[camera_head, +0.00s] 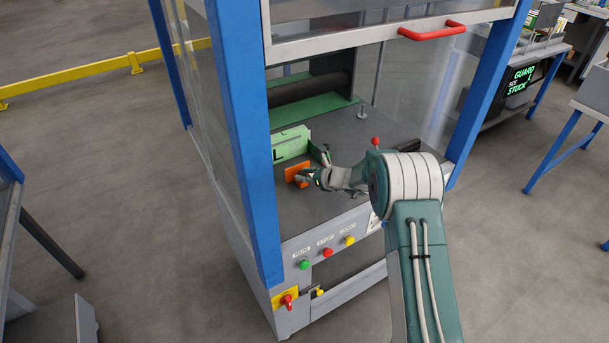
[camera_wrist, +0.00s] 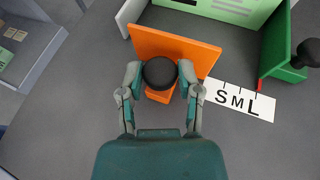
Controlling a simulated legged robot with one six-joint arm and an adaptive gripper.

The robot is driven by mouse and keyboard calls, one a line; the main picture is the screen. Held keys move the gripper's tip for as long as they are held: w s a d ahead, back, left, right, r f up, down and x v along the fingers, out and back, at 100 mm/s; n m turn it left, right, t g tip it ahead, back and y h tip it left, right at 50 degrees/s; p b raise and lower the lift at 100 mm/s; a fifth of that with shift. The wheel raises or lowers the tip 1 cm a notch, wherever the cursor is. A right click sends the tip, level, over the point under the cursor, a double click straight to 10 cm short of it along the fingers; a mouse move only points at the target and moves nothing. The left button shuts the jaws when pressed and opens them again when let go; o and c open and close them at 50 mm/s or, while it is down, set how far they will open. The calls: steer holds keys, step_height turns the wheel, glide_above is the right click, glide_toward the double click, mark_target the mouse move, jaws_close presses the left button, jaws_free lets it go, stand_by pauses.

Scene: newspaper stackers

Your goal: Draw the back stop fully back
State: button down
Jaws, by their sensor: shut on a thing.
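The back stop is an orange upright plate (camera_wrist: 205,57) with a black round knob (camera_wrist: 160,72) on its near side; it also shows in the head view (camera_head: 292,173). My gripper (camera_wrist: 160,75) is shut on the knob, one finger on each side. In the head view my gripper (camera_head: 312,175) reaches in over the grey deck from the right. A white scale marked S, M, L (camera_wrist: 238,101) lies to the right of the plate, whose right end is by the S. The plate's foot is partly hidden under the knob.
A light green printed block (camera_head: 291,143) stands behind the plate. A green side piece (camera_wrist: 278,45) with a black knob (camera_wrist: 308,52) stands to the right. Blue posts (camera_head: 243,140) and a raised guard with red handle (camera_head: 432,31) frame the opening. Buttons (camera_head: 328,252) line the front.

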steer(key=shift+c, duration=1.5)
jaws_free()
steer(key=shift+s+a+f, duration=0.1)
steer(key=shift+a+f, duration=0.05)
steer(key=shift+d, duration=0.25)
steer(key=shift+s+d+r, duration=0.15)
steer(key=shift+d+r, duration=0.15)
steer(key=v, duration=1.1)
steer(key=shift+f, duration=0.15)
